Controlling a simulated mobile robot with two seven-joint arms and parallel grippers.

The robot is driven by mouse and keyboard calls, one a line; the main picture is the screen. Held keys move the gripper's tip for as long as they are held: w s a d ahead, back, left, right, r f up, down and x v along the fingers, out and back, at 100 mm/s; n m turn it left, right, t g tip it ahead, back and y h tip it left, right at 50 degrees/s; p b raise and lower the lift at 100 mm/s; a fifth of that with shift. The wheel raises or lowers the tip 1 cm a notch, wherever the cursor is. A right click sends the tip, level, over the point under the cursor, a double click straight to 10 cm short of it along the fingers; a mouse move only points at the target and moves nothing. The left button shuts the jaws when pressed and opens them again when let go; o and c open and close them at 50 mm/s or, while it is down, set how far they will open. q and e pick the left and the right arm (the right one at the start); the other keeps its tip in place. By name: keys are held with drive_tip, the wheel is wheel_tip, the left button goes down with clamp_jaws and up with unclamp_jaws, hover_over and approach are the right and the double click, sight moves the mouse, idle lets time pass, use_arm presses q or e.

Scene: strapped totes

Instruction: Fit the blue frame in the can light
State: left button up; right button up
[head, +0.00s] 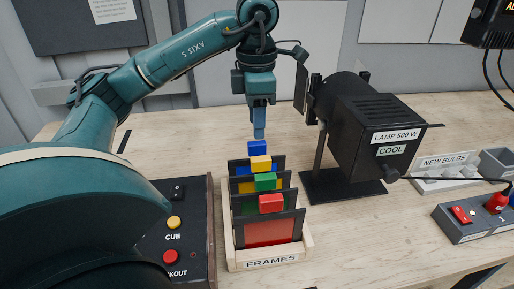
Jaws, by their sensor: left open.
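The blue frame (257,148) stands at the back of a wooden rack marked FRAMES (272,261). Its blue tab sticks up; most of its panel is hidden behind the yellow, green and red-tabbed frames. My left gripper (259,134) points straight down just above the blue tab, open and empty. The view does not clearly show any gap between fingertips and tab. The can light (372,122) is a black lamp on a stand to the right of the rack, labelled LAMP 500 W and COOL. Its front faces left. My right gripper is out of view.
The yellow (261,163), green (265,182) and red (270,204) tabs stand in front of the blue one. A black control box (187,243) sits left of the rack. A NEW BULBS tray (447,172) and a power strip (476,219) lie right. Bare table shows behind the rack.

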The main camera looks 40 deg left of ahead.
sight(257, 154)
use_arm(q)
wheel_tip(257, 154, down, 9)
drive_tip(key=shift+b, duration=0.3)
drive_tip(key=shift+f, duration=0.55)
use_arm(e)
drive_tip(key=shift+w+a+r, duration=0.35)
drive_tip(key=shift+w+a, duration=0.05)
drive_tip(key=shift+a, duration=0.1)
use_arm(q)
drive_tip(key=shift+c, duration=0.4)
clamp_jaws()
drive_tip(key=c, duration=0.5)
unclamp_jaws()
drive_tip(key=shift+c, duration=0.2)
clamp_jaws()
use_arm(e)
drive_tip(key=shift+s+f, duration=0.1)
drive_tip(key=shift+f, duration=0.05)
use_arm(q)
drive_tip(key=shift+r, duration=0.2)
